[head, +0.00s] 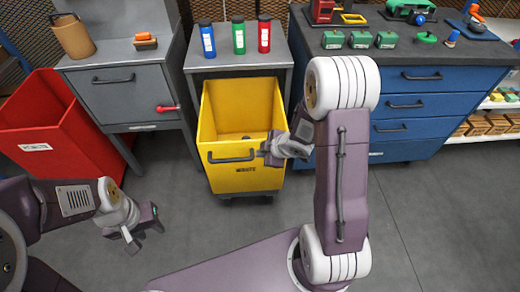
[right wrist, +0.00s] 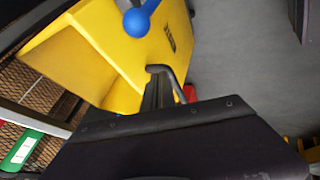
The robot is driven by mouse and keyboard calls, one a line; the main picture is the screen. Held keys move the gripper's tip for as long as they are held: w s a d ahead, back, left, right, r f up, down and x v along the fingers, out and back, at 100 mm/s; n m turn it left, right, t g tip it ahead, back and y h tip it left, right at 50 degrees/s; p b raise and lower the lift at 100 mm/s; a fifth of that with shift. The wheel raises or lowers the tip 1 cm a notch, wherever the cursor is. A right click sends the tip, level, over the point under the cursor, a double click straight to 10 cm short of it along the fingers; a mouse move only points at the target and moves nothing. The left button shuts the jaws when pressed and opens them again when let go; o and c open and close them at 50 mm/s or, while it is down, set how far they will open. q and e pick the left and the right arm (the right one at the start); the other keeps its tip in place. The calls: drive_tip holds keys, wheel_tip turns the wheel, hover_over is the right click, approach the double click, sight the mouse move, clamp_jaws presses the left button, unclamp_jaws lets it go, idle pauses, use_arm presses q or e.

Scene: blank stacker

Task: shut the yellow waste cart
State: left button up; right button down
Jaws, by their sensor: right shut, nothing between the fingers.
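The yellow waste cart (head: 222,178) stands rolled out from under the grey bench, its open top showing. Its dark bar handle (head: 232,156) is on the front face above a "WASTE" label. My right gripper (head: 267,151) is shut and empty at the right end of this handle. In the right wrist view the cart (right wrist: 115,50) fills the upper left, and the handle (right wrist: 172,76) shows by the finger tips (right wrist: 158,88); whether they touch it is unclear. My left gripper (head: 143,230) is apart from the cart, low at the left, with its fingers spread.
The grey bench (head: 235,60) above the cart carries blue, green and red bottles. A red bin (head: 60,130) and grey cabinet (head: 120,90) with a red handle are left. A blue drawer cabinet (head: 420,120) is right. Floor in front is partly clear.

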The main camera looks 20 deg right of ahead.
use_arm(q)
drive_tip(key=shift+r+p, duration=0.45)
drive_tip(key=shift+p, duration=0.35)
use_arm(e)
drive_tip(key=w, duration=0.2)
drive_tip(key=w+d, duration=0.1)
drive_tip(key=w, duration=0.1)
drive_tip(key=shift+w+f, duration=0.1)
drive_tip(key=shift+f, duration=0.05)
use_arm(q)
drive_tip(key=shift+r, duration=0.15)
